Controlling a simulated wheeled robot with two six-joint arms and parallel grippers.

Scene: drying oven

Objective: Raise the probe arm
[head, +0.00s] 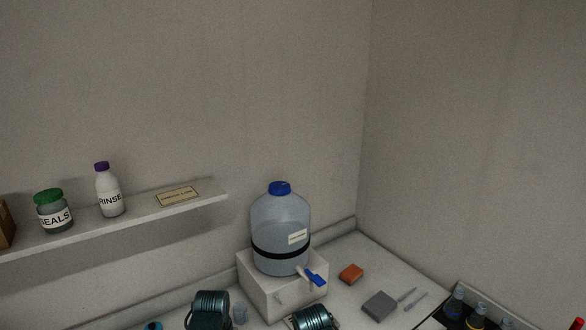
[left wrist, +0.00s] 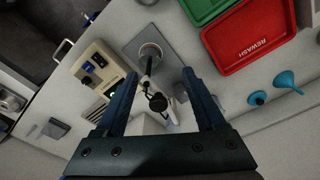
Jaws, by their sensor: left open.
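In the left wrist view, a slim white and black jointed piece (left wrist: 157,101), which looks like the probe arm, lies between the fingers of my left gripper (left wrist: 160,74). It has a round black knob, and a dark rod runs from it toward a round cup (left wrist: 150,51) on a grey plate (left wrist: 133,48). My left gripper is open, with one blue finger on each side of the piece. I cannot tell whether either finger touches it. Neither gripper can be made out in the head view, and the right gripper is out of sight.
A beige control box (left wrist: 97,74) with a lit green display stands left of the plate. A red REWASH tray (left wrist: 228,66), a green tray (left wrist: 205,8) and a teal funnel (left wrist: 288,82) lie right. In the head view, a blue-capped water jug (head: 280,226) stands in the corner.

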